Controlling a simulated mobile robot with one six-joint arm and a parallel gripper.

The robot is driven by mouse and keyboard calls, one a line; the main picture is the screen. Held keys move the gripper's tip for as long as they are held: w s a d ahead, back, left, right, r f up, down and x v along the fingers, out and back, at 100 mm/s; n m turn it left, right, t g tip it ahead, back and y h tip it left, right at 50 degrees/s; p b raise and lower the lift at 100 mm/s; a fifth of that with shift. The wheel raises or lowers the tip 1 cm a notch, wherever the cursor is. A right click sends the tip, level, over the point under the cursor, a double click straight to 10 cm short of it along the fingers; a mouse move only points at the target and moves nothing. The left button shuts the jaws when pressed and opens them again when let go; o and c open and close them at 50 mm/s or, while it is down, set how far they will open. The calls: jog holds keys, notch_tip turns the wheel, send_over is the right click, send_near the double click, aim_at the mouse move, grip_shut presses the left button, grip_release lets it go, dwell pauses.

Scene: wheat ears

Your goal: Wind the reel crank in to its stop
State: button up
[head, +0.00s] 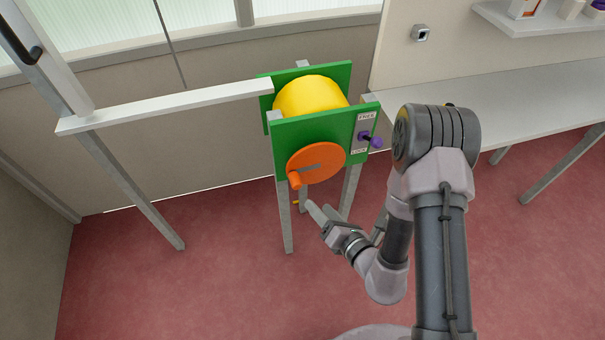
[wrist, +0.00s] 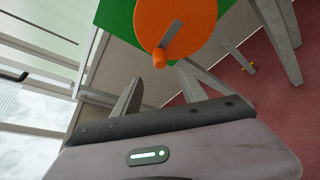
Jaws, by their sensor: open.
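The orange crank disc (head: 316,162) is on the front of a green reel frame (head: 285,141) that holds a yellow drum (head: 310,93). Its orange handle (head: 294,180) sticks out at the disc's lower left. The disc (wrist: 180,18) and handle (wrist: 160,60) also show in the wrist view. A purple lever (head: 376,142) sits beside FREE and LOCK labels; I cannot tell its setting. My gripper (head: 318,211) is open and empty, below and right of the handle in the head view. In the wrist view the handle is just beyond my open fingers (wrist: 158,92), apart from them.
A white beam (head: 170,106) runs left from the reel to a slanted post. Grey legs (head: 285,215) hold up the reel. A white table (head: 500,105) stands at the right, with a shelf (head: 550,35) above. The red floor in front is clear.

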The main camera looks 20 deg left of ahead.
aim_at(299, 187)
jog(key=b+x, duration=0.2)
jog(key=x, duration=1.2)
jog(key=shift+a+b, duration=0.15)
jog(key=shift+b, duration=0.15)
grip_shut()
dwell(0.5)
